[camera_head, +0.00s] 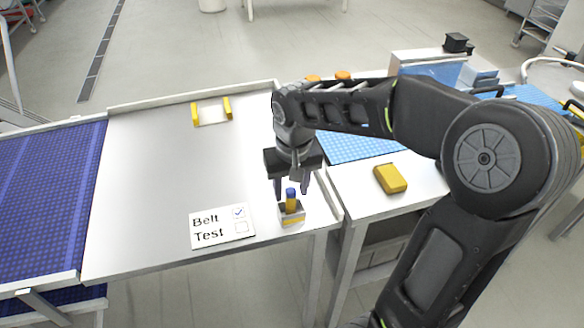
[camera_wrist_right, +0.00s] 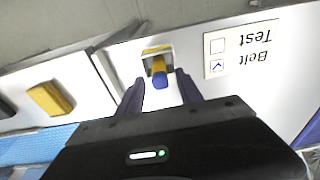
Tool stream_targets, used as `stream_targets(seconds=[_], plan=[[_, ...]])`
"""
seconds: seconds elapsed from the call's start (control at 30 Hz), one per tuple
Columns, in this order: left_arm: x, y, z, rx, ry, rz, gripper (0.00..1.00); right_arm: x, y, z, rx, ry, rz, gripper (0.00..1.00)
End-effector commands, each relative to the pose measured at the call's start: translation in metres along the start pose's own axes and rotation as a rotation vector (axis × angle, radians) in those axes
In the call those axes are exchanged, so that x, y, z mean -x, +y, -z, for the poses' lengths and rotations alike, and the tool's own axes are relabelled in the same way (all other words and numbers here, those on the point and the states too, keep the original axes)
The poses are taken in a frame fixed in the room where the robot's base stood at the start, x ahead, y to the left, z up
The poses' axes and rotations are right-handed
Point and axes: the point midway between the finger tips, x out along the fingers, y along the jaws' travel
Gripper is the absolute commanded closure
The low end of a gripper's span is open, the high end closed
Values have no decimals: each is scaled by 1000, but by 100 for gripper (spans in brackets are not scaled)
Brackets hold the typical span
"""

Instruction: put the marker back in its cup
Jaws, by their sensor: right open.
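The marker (camera_head: 291,200) has a yellow body and a blue top end. It stands upright in a small white and yellow cup (camera_head: 291,218) near the front right corner of the steel table. The marker (camera_wrist_right: 159,76) and the cup (camera_wrist_right: 157,52) also show in the right wrist view. My right gripper (camera_head: 291,190) is open, pointing down, with its fingers on either side of the marker's top. In the wrist view the fingers stand apart from the marker, with gaps on both sides. My left gripper is not in view.
A "Belt Test" card (camera_head: 222,226) with one ticked box lies left of the cup. A yellow block (camera_head: 390,179) lies on the side table at right. A yellow-ended holder (camera_head: 211,112) stands at the back. A blue belt (camera_head: 45,200) runs at left. The table's middle is clear.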

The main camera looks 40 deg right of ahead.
Motion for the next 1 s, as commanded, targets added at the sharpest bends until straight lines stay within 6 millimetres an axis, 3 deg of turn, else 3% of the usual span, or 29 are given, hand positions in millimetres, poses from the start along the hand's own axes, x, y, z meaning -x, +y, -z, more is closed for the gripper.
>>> stream_targets(seconds=[0.53,0.7,1.0], plan=[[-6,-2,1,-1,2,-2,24,100,0,0,1,2,1,57],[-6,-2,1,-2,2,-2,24,111,0,-1,1,-1,1,57],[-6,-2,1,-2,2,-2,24,111,0,-1,1,-1,0,57]])
